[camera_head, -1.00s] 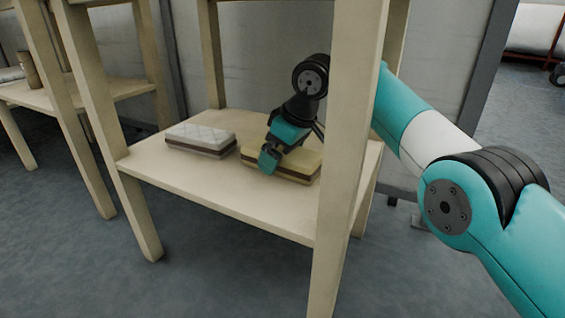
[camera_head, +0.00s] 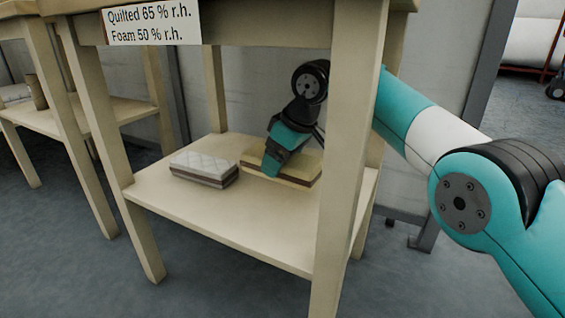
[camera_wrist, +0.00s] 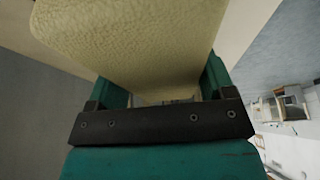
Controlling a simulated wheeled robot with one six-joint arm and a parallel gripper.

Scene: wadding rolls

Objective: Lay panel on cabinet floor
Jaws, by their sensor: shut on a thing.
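My gripper (camera_head: 271,166) is shut on a pale yellow foam panel (camera_head: 303,166) with a brown layer under it. The panel is inside the wooden cabinet frame, over the right back part of its lower shelf (camera_head: 215,220). I cannot tell whether it touches the shelf. In the wrist view the textured foam panel (camera_wrist: 140,40) fills the space between the fingers of my gripper (camera_wrist: 158,85). A white quilted panel (camera_head: 204,166) with a brown layer lies flat on the shelf to the left, with a small gap between the two.
A label (camera_head: 152,26) on the cabinet's upper edge reads "Quilted 65 % r.h. Foam 50 % r.h." The front right leg (camera_head: 345,150) stands close beside my arm. Another wooden frame (camera_head: 38,110) stands at left. The shelf's front is bare.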

